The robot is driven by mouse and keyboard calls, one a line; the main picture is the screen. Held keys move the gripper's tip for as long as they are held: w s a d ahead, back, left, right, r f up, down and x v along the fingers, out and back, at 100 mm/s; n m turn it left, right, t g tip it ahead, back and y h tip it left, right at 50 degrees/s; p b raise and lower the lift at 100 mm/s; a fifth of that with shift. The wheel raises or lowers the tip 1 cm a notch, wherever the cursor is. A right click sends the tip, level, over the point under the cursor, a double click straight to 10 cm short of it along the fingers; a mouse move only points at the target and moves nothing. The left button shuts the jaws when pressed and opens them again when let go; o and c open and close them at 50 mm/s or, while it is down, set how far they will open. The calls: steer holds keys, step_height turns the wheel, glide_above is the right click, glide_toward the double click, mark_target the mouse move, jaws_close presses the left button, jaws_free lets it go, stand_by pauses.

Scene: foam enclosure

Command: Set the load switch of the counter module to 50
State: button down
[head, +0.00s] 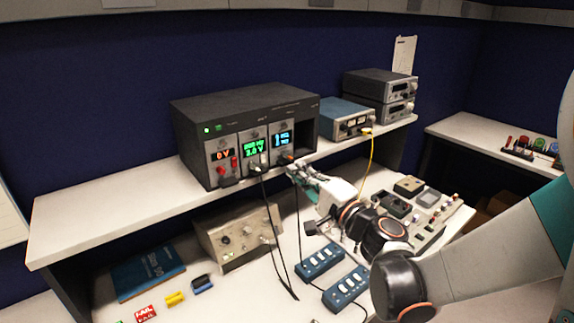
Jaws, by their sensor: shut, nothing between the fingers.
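A black mainframe instrument (190,150) stands on the white shelf with several front modules. The rightmost lit module (284,146) has a cyan display that seems to read 1 with a unit; I take it for the counter module. An orange-tipped connector sits low on it. Its load switch is too small to make out. My gripper (292,170) is shut and empty, its tips just below and right of that module's lower front, close to it. I cannot tell whether they touch it.
Left modules show orange (223,155) and green (253,149) displays; black cables hang from the instrument. A blue-grey meter box (346,118) with a yellow cable stands right. Below are a beige box (238,235), blue switch boxes (319,260) and a control panel (432,208).

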steer(key=shift+r+v, duration=0.1)
steer(key=shift+v, duration=0.5)
steer(key=shift+r+v, duration=0.15)
steer(key=shift+v, duration=0.45)
steer(key=s+f+n+g+h+b, duration=0.3)
steer(key=s+f+n+g, duration=0.35)
steer(key=s, duration=0.35)
steer(key=s+d+f+n+g+h+b, duration=0.2)
steer(key=s+d+f+n+h, duration=0.2)
steer(key=s+d+f+h, duration=0.3)
steer(key=s+d, duration=0.5)
steer(key=shift+s+n+h, duration=0.35)
steer(key=shift+s+h, duration=0.05)
